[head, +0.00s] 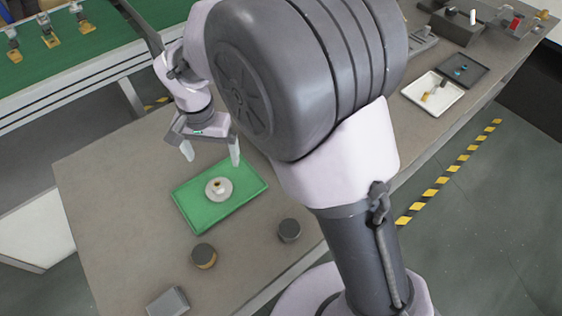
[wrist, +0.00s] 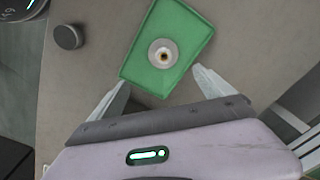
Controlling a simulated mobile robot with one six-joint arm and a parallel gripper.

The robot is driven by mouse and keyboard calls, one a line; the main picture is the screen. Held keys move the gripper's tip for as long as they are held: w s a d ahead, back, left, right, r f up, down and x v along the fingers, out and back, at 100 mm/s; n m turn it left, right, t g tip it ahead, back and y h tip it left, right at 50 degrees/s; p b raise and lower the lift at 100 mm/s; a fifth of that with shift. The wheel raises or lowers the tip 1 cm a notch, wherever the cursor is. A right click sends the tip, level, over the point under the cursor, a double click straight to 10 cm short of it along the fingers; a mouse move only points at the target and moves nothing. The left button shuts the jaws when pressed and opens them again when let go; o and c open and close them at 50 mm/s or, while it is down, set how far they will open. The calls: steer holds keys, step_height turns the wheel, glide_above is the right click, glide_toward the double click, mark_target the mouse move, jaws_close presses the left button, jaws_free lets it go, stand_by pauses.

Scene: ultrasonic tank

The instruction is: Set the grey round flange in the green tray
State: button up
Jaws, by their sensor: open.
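The grey round flange (head: 218,188) lies inside the green tray (head: 246,172), near its middle. It is a pale grey disc with a raised hub and a brownish centre hole. In the wrist view the flange (wrist: 162,53) rests flat in the tray (wrist: 195,27), clear of the walls. My gripper (head: 212,157) is open and empty above the tray's far edge. In the wrist view the fingertips of my gripper (wrist: 160,79) are spread wide apart, and nothing is between them.
A dark round part (head: 289,230), an orange-sided round part (head: 203,256) and a grey block (head: 168,302) stand on the table in front of the tray. A white tray (head: 433,94) and a dark tray (head: 463,69) lie farther right. A green conveyor (head: 70,50) runs behind.

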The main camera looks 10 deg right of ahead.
steer(key=s+d+r+t+y, duration=0.15)
steer(key=s+d+r, duration=0.25)
steer(key=d+r, duration=0.7)
steer(key=s+d+r+m+t, duration=0.1)
steer(key=s+d+r+t, duration=0.2)
steer(key=s+d, duration=0.7)
steer(key=s+t, duration=0.1)
steer(key=s, duration=0.2)
steer(key=shift+s+r+m, duration=0.3)
steer(key=shift+s+r, duration=0.05)
steer(key=shift+r, duration=0.05)
steer(key=shift+d, duration=0.15)
